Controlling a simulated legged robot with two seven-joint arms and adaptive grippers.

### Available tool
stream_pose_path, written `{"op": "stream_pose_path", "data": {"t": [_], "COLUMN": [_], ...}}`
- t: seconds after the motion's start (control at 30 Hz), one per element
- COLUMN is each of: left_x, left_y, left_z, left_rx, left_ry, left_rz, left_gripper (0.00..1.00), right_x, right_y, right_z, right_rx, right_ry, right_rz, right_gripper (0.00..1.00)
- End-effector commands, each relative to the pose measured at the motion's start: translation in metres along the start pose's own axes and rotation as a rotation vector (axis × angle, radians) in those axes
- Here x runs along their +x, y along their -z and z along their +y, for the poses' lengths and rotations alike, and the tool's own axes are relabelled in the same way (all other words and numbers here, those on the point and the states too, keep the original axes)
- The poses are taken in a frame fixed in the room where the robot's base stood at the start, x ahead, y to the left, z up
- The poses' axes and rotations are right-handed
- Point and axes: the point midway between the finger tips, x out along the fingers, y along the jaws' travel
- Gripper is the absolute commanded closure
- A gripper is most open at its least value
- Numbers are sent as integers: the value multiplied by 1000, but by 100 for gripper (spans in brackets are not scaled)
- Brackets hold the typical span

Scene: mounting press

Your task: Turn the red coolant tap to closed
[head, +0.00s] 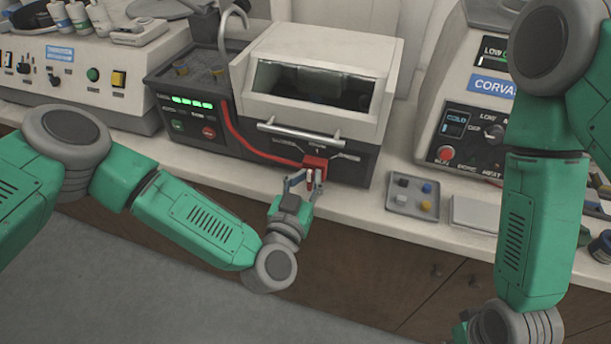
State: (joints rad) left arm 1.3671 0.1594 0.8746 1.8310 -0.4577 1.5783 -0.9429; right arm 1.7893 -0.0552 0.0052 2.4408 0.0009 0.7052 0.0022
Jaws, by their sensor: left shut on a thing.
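The red coolant tap (315,164) sits low on the front of the dark and cream press (313,92), at its right side, at the end of a red hose (242,144). My left gripper (303,180) is at the tap, with its fingers around the lower part of the red piece, and is shut on it. The fingers partly hide the tap, and its exact handle angle is hard to tell. My right arm hangs at the right of the head view; its gripper is cut off by the bottom edge.
A grey tray (413,196) with small coloured blocks stands right of the press. A pale flat block (474,213) lies beside it. A control machine (468,110) stands at the right, another unit (90,72) at the left. A metal bar handle (305,135) juts out above the tap.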

Motion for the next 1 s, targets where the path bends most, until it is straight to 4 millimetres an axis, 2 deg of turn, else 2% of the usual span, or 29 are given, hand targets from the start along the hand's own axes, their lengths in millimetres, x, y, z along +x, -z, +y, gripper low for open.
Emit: {"op": "stream_pose_path", "data": {"t": [0.27, 1.0], "left_x": [0, 0], "left_y": [-4, -7], "left_z": [-2, -9], "left_rx": [-113, -671], "left_ry": [-5, -2], "left_rz": [-6, -8], "left_gripper": [100, 100], "right_x": [4, 26], "right_y": [0, -1], "right_z": [0, 0], "right_rx": [1, 1], "right_ry": [-1, 0], "right_rz": [0, 0], "right_gripper": [100, 100]}}
